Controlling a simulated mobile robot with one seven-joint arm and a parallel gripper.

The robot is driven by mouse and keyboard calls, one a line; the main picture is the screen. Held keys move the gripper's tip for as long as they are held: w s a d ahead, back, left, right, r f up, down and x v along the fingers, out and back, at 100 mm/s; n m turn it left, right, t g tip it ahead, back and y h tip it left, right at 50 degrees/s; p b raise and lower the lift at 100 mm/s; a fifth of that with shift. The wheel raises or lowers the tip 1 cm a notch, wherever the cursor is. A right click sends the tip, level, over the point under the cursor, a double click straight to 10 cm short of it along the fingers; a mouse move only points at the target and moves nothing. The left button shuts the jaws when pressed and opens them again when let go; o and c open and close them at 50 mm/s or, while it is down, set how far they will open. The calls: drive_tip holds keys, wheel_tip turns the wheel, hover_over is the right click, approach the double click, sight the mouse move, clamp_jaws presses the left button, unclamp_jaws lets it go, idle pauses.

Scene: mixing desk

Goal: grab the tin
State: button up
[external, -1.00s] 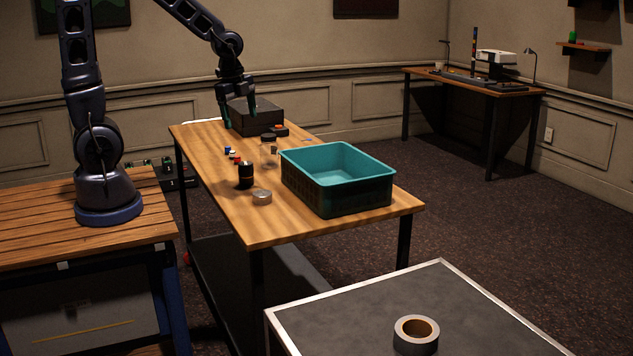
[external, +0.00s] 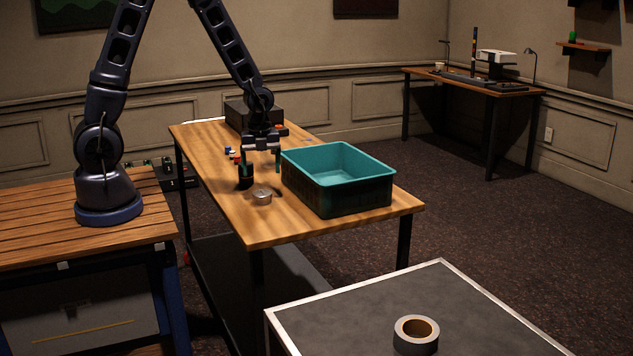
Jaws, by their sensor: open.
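The tin (external: 262,197), small, round and silvery, sits on the wooden table left of the teal bin. My gripper (external: 262,167) points down with its two fingers spread apart and nothing seen between them. In the picture it appears just above the tin. The fingers do not appear to touch the tin. The left finger overlaps a dark cylinder in this view, and I cannot tell whether they touch.
The teal bin (external: 337,177) stands close to the right of my gripper. The dark cylinder (external: 245,183) stands beside the tin. Small coloured items (external: 230,152) and a dark box (external: 237,113) are farther back. The table's front end is clear.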

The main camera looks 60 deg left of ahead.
sight(262, 193)
drive_tip(key=shift+s+d+f, duration=0.1)
drive_tip(key=shift+f, duration=1.9)
drive_tip(key=shift+d+f, duration=0.1)
drive_tip(key=shift+f, duration=1.9)
drive_tip(key=c, duration=1.1)
drive_tip(key=shift+r, duration=0.1)
